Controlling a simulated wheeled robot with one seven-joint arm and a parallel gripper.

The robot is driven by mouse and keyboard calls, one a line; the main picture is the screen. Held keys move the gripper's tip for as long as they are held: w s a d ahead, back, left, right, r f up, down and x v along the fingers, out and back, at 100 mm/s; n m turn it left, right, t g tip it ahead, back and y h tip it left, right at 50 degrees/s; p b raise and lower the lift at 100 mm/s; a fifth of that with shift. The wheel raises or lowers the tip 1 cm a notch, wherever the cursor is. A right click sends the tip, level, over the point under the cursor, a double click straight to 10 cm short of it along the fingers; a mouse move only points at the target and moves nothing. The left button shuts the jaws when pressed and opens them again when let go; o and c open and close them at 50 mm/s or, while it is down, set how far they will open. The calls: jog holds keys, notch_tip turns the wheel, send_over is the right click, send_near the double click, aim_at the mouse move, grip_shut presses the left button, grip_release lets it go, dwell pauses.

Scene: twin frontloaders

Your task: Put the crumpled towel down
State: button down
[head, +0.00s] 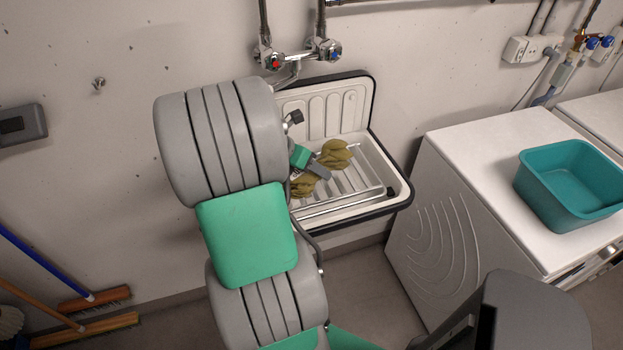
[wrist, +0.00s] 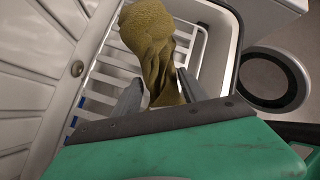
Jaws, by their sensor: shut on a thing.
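The crumpled towel (head: 335,154) is olive-brown and shows in the head view at the wall sink, on both sides of my gripper (head: 318,170). In the wrist view the towel (wrist: 150,35) runs down between the two fingers of my gripper (wrist: 158,90), which is shut on it. The towel is over the white rack (wrist: 188,45) in the sink. I cannot tell whether it touches the rack. My arm hides the left part of the sink in the head view.
The white sink (head: 400,189) has a dark rim and a tap (head: 290,70) above it. A white machine (head: 470,165) stands to the right with a teal basin (head: 570,185) on top. Brooms (head: 90,325) lie at the lower left.

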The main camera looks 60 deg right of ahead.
jog(key=f, duration=0.3)
jog(key=shift+w+f, duration=0.35)
jog(key=shift+f, duration=0.05)
jog(key=c, duration=0.6)
grip_release()
